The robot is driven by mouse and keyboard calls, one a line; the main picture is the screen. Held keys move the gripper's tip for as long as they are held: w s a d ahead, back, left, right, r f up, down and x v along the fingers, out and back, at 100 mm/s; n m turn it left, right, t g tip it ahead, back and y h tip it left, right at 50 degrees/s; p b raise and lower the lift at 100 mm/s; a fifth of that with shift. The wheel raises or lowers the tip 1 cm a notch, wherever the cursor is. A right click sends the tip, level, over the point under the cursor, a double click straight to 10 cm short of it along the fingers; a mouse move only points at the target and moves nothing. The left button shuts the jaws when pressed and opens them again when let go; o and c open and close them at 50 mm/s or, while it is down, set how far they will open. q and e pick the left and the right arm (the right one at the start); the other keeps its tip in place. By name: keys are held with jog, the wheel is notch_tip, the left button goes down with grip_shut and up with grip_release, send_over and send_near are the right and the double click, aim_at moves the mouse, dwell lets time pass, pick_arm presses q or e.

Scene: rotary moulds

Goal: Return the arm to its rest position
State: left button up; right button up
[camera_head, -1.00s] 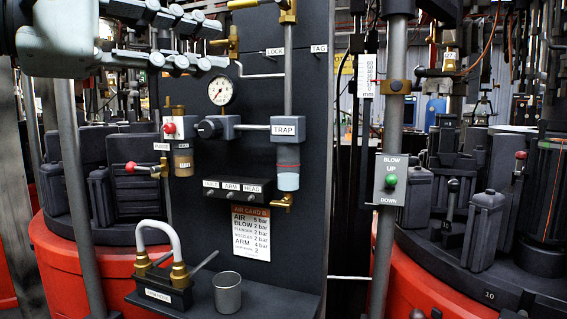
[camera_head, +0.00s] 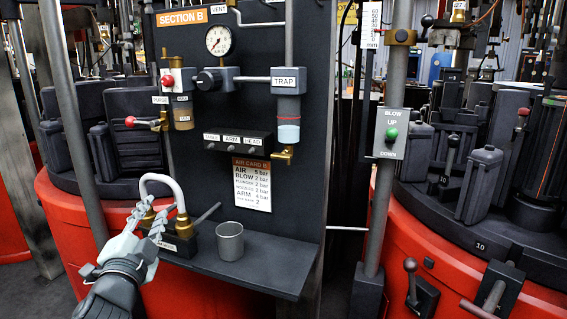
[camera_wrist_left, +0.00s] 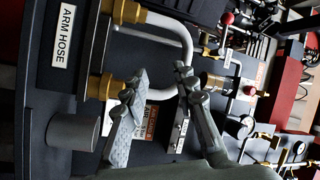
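My left gripper (camera_head: 150,218) reaches up from the lower left in the head view, in front of the arm hose fixture. Its two textured fingers stand apart, with nothing seen held between them. In the left wrist view, the fingers (camera_wrist_left: 160,75) show a clear gap. The pale bent hose (camera_head: 168,182) sits on two brass fittings and passes behind the fingers; whether they touch it is unclear. A black block labelled "ARM HOSE" (camera_wrist_left: 63,35) carries the fittings. My right gripper is in neither view.
A grey metal cup (camera_head: 230,242) stands on the dark shelf (camera_head: 262,280) right of the hose. The upright panel (camera_head: 262,105) bears a gauge (camera_head: 218,40) and valves. A post (camera_head: 401,75) holds the green-buttoned blow box (camera_head: 390,133). Red mould machines (camera_head: 425,225) flank the panel.

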pick_arm(q)
jog(key=s+a+f+n+g+y, duration=0.1)
jog(key=s+f+n+g, duration=0.3)
jog(key=f, duration=0.8)
jog(key=s+a+f+n+g, duration=0.2)
jog(key=s+f+g, duration=0.3)
jog(key=f, duration=0.7)
jog(key=s+d+f+n+g, duration=0.1)
jog(key=s+f+g, duration=0.2)
jog(key=s+f, duration=0.6)
jog(key=s+d+f+n+g+h, duration=0.1)
jog(key=s+f+g, duration=0.3)
jog(key=s+f, duration=0.5)
jog(key=s+d+n, duration=0.1)
jog(key=s, duration=0.4)
jog(key=shift+n+h, duration=0.3)
jog(key=shift+w, duration=0.1)
